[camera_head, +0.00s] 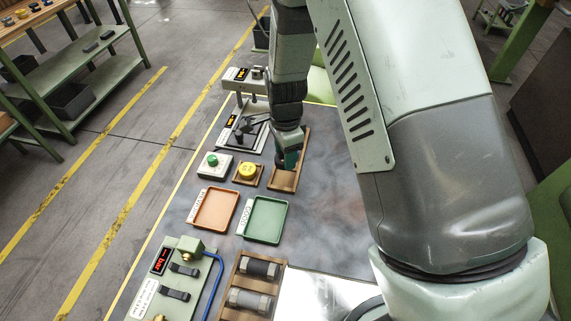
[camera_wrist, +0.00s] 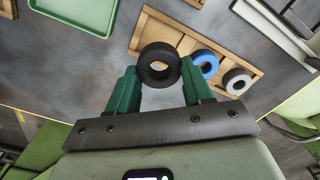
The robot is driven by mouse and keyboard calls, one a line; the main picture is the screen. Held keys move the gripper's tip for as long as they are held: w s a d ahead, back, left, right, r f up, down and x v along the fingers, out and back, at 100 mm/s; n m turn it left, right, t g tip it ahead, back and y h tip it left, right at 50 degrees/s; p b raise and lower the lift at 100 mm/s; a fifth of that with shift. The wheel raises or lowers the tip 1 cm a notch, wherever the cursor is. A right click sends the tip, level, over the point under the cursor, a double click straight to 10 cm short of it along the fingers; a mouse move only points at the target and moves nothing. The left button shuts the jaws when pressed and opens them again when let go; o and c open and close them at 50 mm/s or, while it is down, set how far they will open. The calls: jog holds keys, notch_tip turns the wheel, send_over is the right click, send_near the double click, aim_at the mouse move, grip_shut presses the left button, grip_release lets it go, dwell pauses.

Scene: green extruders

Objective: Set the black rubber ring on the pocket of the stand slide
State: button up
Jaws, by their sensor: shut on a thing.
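The black rubber ring (camera_wrist: 147,58) is between the two green fingers of my gripper (camera_wrist: 159,75) in the wrist view, gripped at its sides with its hole facing the camera. In the head view my gripper (camera_head: 288,160) is over the wooden tray (camera_head: 283,186), and the ring cannot be made out there. The tray also shows in the wrist view (camera_wrist: 155,26), behind the ring. The stand (camera_head: 243,86) with a lit display is at the back left of the table. Its slide (camera_head: 240,143) is low at its front; I cannot make out the pocket clearly.
A blue ring (camera_wrist: 209,66) and a pale grey ring (camera_wrist: 230,79) lie in the wooden tray. A green button box (camera_head: 213,163), a yellow button (camera_head: 247,172), an orange tray (camera_head: 201,222) and a green tray (camera_head: 252,238) stand nearer. The table's middle right is bare.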

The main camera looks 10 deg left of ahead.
jog(key=r, duration=0.1)
jog(key=w+a+r, duration=0.1)
jog(key=shift+w+r+m, duration=0.25)
jog(key=shift+r+m, duration=0.05)
jog(key=shift+m, duration=0.1)
jog(key=w+a+m, duration=1.3)
jog(key=w+a, duration=0.2)
jog(key=shift+d+f, duration=0.1)
jog(key=shift+f, duration=3.75)
jog(key=o, duration=1.1)
jog(key=shift+r, duration=0.1)
